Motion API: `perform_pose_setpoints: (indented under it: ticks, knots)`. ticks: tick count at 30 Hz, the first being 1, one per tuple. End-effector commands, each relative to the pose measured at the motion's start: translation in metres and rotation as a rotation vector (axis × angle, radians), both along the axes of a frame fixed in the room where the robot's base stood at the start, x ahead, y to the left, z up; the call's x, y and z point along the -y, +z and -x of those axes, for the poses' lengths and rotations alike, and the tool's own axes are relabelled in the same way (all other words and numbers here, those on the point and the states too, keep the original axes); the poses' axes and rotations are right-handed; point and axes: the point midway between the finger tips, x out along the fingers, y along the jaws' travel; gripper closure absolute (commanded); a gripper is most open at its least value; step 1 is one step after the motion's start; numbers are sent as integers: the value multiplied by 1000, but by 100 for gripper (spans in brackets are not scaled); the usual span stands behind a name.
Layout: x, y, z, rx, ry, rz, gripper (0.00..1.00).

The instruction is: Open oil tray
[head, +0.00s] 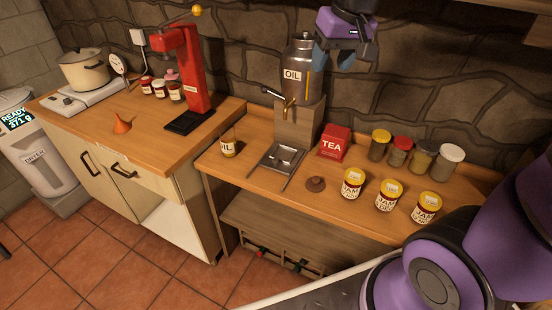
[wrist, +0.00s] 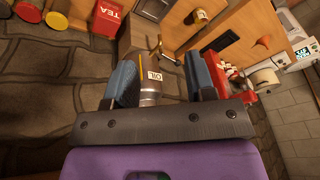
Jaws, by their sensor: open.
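The oil tray (head: 282,158) is a shallow grey metal tray on the wooden counter, at the foot of the oil dispenser's wooden stand and under its brass tap (head: 285,101). Two thin rails run from it toward the counter's front edge. The dispenser (head: 297,68) is a dark metal can labelled OIL. My gripper (head: 345,60) is open and empty, high up beside the can on its right, well above the tray. In the wrist view the can (wrist: 150,78) appears between the two blue fingers. Whether the fingers touch it cannot be told.
A red press (head: 187,75) stands on the left counter.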

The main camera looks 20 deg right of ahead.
Motion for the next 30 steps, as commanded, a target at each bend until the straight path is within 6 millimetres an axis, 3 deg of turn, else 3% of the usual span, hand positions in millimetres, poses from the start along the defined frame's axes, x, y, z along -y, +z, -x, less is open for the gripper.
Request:
perform_pose_setpoints:
  ticks: [6, 17, 30]
  knots:
    - [-8, -36, -50, -57, -1, -5, 50]
    - [-23, -111, -122, -139, -4, 6, 50]
    - [-40, -234, -186, -233, -6, 48, 50]
